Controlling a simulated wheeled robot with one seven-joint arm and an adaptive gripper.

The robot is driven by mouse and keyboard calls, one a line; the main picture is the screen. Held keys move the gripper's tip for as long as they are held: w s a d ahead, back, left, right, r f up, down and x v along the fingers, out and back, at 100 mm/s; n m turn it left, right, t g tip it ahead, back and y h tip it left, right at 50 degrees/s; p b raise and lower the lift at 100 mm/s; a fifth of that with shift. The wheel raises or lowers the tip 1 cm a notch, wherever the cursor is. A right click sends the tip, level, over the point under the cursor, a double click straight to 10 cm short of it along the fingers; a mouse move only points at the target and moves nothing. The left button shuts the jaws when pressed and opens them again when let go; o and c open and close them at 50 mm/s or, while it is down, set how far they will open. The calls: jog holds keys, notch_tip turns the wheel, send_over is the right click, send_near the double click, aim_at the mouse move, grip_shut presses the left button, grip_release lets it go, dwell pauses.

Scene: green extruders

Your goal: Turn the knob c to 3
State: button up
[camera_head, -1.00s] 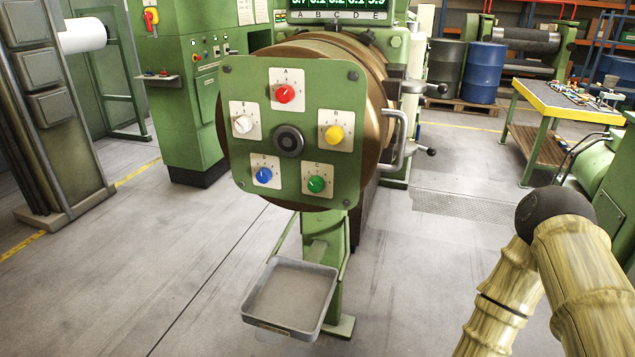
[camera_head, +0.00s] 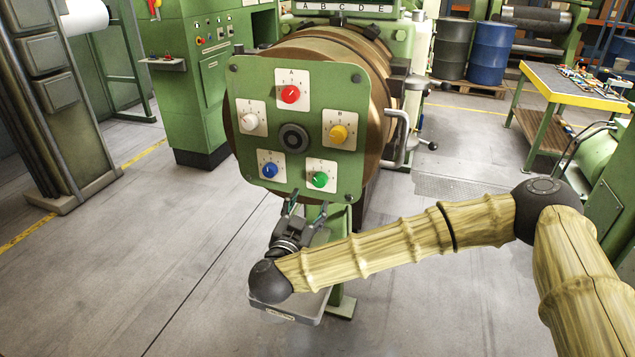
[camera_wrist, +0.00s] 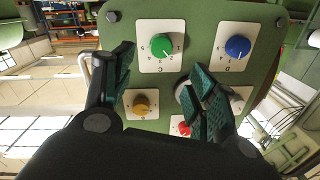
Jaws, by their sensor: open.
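Knob C (camera_head: 320,179) is a round green knob on a white scale plate, at the lower right of the green panel (camera_head: 340,85) in the head view. In the wrist view, which is upside down, knob C (camera_wrist: 161,44) sits at the top middle, with the letter C under it. A small light pointer mark shows on it; which number it points at I cannot tell for certain. My gripper (camera_head: 306,203) is just below and in front of the panel's lower edge. In the wrist view its fingers (camera_wrist: 164,72) are spread, empty and apart from the knob.
Blue knob D (camera_head: 269,170), yellow knob B (camera_head: 339,133), red knob A (camera_head: 291,94) and white knob E (camera_head: 249,122) surround a dark central hub (camera_head: 293,138). A curved metal handle (camera_head: 399,135) stands at the panel's right. A grey tray (camera_head: 312,308) lies below my arm.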

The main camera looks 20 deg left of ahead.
aim_at(319, 182)
jog(key=w+p, duration=0.3)
jog(key=w, duration=0.7)
jog(key=shift+w+a, duration=0.15)
jog(key=shift+w, duration=0.05)
jog(key=shift+c, duration=0.2)
jog(key=c, duration=1)
